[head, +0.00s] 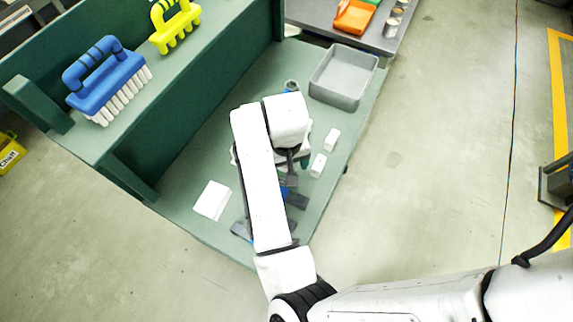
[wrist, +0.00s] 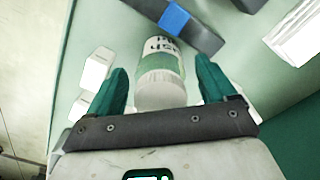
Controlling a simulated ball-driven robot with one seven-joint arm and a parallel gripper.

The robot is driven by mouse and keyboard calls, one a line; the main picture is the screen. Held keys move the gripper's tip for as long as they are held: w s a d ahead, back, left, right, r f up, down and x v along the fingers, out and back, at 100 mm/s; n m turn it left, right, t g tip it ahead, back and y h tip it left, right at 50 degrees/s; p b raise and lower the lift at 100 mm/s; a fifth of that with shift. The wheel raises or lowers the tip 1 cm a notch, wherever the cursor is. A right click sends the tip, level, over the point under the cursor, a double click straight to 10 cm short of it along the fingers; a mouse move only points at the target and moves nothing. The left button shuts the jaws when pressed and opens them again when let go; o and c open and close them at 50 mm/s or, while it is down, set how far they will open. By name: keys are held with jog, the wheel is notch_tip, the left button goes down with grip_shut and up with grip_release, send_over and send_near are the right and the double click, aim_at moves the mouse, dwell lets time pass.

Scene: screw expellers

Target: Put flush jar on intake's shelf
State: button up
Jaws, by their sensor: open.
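The flush jar (wrist: 160,80) shows in the wrist view as a white jar with a green-and-white label. The label letters are upside down and only partly readable. My gripper (wrist: 161,66) is open, with one green finger on each side of the jar and gaps between the fingers and the jar. In the head view my arm covers the jar and most of the gripper. A raised green shelf (head: 140,112) runs along the left side of the green bench (head: 330,122); I cannot tell whether it is the intake's shelf.
On the bench are a grey bin (head: 343,77), a white block (head: 212,200), two small white blocks (head: 318,165) and a dark blue-grey tool (wrist: 175,22) beside the jar.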

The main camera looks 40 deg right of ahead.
notch_tip(320, 180, up, 12)
jog(key=shift+f, duration=0.25)
